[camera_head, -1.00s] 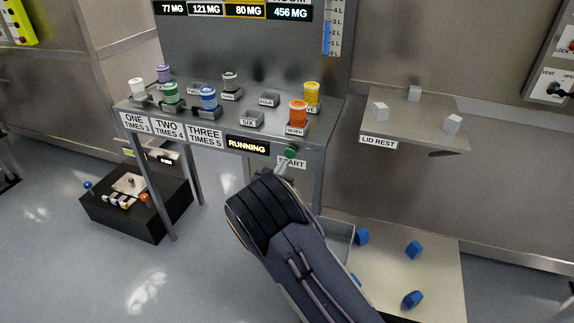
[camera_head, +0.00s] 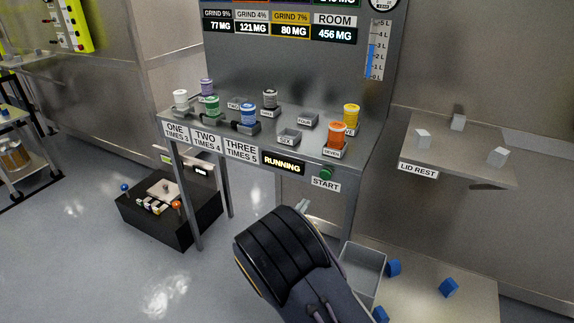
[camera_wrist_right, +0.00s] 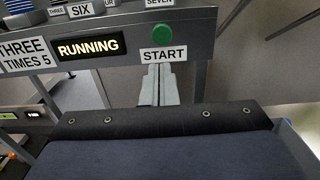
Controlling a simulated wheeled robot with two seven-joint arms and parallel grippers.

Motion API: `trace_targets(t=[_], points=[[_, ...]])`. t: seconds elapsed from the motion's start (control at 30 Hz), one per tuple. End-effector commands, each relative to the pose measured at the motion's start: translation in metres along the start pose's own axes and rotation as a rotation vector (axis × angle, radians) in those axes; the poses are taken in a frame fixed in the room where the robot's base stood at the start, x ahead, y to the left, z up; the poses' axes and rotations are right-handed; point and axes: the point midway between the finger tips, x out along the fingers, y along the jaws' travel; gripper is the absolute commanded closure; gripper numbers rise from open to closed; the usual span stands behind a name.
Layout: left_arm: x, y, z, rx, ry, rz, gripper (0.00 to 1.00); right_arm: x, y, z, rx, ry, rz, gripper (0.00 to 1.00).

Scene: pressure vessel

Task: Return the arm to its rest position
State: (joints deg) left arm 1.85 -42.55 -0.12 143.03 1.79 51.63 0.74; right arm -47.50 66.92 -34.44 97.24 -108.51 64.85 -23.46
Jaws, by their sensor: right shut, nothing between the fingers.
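My right arm comes up from the bottom of the head view. Its gripper (camera_head: 303,207) is mostly hidden behind my dark wrist, with only the fingertips showing. In the right wrist view the two fingers of the gripper (camera_wrist_right: 159,72) are together and empty, pointing toward the bench front just below the START label. The green START button (camera_head: 326,173) is on the bench's front edge, up and to the right of the fingertips in the head view. It also shows in the right wrist view (camera_wrist_right: 162,36), apart from the fingers. My left gripper is not in view.
The bench (camera_head: 262,139) carries several coloured jars; its display (camera_head: 284,163) reads RUNNING. The LID REST shelf (camera_head: 470,150) is at right. A grey bin (camera_head: 362,268) and blue pieces lie below, close to my arm. A black box (camera_head: 160,222) stands on the floor at left.

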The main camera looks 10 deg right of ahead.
Motion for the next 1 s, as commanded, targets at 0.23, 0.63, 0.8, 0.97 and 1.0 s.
trace_targets(t=[0.23, 0.63, 0.8, 0.97, 1.0], points=[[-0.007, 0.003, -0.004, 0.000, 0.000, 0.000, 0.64, 0.013, -0.068, 0.015, 0.199, 0.135, -0.212, 1.00], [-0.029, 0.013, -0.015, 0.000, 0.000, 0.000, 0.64, -0.079, -0.265, 0.038, 1.161, 0.637, -1.056, 1.00], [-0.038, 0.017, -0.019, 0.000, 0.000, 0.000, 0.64, -0.147, -0.290, 0.063, 1.582, 0.787, -1.335, 1.00], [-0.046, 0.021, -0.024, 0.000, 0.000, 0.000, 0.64, -0.205, -0.293, 0.093, 1.969, 0.897, -1.535, 1.00], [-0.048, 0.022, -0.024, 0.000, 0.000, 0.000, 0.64, -0.217, -0.292, 0.100, 2.057, 0.919, -1.572, 1.00]])
